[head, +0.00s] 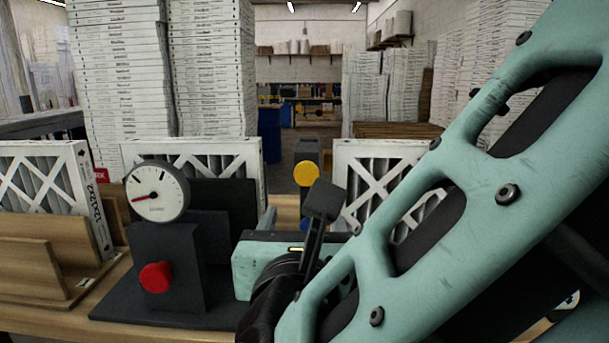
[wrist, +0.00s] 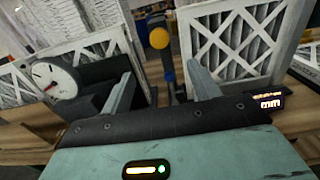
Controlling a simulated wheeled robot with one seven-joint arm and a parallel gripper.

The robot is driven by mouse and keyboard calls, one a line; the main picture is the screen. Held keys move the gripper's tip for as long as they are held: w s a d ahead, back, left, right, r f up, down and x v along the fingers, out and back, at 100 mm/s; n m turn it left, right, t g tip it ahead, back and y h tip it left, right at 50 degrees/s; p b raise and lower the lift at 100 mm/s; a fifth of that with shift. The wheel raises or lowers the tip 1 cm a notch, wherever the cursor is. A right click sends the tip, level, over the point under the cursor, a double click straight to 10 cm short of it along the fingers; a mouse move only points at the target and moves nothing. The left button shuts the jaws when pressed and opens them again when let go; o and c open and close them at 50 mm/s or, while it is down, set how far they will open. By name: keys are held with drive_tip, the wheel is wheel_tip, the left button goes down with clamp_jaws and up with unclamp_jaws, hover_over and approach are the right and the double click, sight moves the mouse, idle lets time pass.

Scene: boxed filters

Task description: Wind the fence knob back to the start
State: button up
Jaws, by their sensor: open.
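A yellow round knob (head: 306,173) sits on a grey post beyond my gripper; it also shows in the wrist view (wrist: 159,38), above and between the fingertips. A red knob (head: 155,277) sticks out from the front of a dark block, under a white dial gauge (head: 158,192) with a red needle pointing left. I cannot tell which knob is the fence knob. My gripper (wrist: 160,70) is open and empty, its two grey fingers wide apart. It points away from the body, right of the dial block, apart from both knobs. In the head view my arm hides much of the right side.
Boxed pleated filters stand behind the dial (head: 215,160) and right of the post (head: 365,165). Another filter (head: 45,180) leans in a wooden rack (head: 40,255) at left. A small lit "mm" display (wrist: 270,102) shows at right. Tall filter stacks stand behind.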

sight(306, 177)
drive_tip(key=w+p, duration=0.1)
drive_tip(key=w, duration=0.4)
drive_tip(key=w+p, duration=0.2)
drive_tip(key=w, duration=0.3)
drive_tip(key=w+p, duration=0.1)
drive_tip(key=w, duration=0.4)
drive_tip(key=shift+w+d+p, duration=0.25)
drive_tip(key=shift+p, duration=0.05)
drive_tip(key=c, duration=1)
